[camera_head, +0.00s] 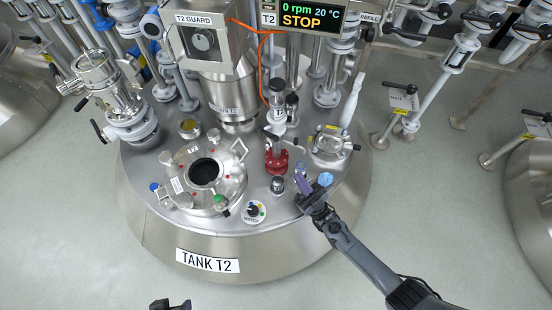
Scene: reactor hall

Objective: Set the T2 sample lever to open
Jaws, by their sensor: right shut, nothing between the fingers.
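Tank T2 (160,225) is a round steel vessel labelled "TANK T2" on its front. My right gripper (308,196) reaches over the right front of its lid. It is shut, with nothing held. A small purple-blue part (302,183), perhaps the sample lever, shows right at its fingertips; I cannot tell whether they touch, and the fingers partly hide it. I cannot read its label or its setting. A light-blue knob (326,178) stands just right of the fingertips. My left gripper (170,304) shows only in part at the bottom edge.
A round open hatch (228,180) lies left. The display (303,15) reads "0 rpm 20 °C STOP". Floor in front is clear.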

